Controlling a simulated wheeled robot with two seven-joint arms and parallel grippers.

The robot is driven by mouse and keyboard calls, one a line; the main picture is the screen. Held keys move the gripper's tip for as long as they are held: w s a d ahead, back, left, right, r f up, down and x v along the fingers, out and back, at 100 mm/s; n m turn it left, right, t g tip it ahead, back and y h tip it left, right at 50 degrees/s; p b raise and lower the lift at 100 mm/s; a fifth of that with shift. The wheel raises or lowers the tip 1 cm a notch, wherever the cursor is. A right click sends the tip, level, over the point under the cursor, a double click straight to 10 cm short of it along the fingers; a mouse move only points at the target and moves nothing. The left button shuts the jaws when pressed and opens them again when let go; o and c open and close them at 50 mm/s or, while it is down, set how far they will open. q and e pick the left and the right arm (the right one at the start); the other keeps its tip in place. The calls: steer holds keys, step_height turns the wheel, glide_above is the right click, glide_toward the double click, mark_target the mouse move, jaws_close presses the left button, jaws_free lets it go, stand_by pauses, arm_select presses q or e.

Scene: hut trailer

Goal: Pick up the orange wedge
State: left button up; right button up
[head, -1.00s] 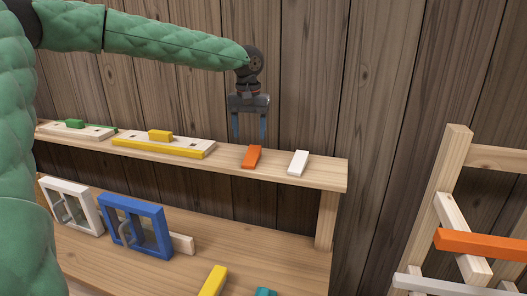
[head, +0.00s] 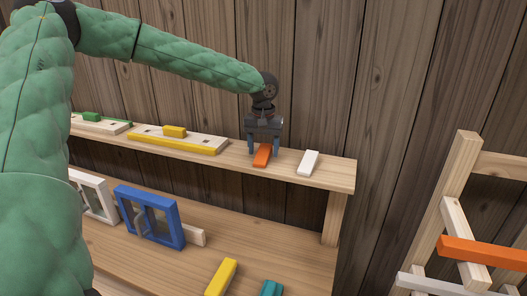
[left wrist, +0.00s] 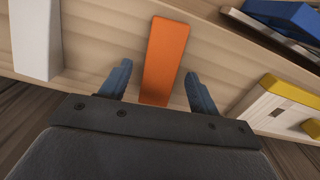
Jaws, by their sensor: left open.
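The orange wedge (head: 263,156) lies on the upper wooden shelf (head: 330,174), left of a white wedge. In the left wrist view the orange wedge (left wrist: 165,55) runs between the two blue fingers, with its near end between the fingertips and a gap on each side. My left gripper (head: 264,148) is open and points down over the orange wedge; its fingers stand on either side of it. In the left wrist view the fingers of my left gripper (left wrist: 157,78) are apart and hold nothing. My right gripper is not in view.
The white wedge (head: 308,163) lies close to the right. A board with a yellow edge and yellow block (head: 180,141) sits to the left on the shelf. The wooden wall (head: 330,80) is close behind. Blue (head: 150,215) and white frames stand on the lower shelf.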

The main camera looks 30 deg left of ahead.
arm_select(q)
steer(key=shift+f, duration=0.3)
steer(key=c, duration=1.1)
steer(key=shift+r, duration=0.1)
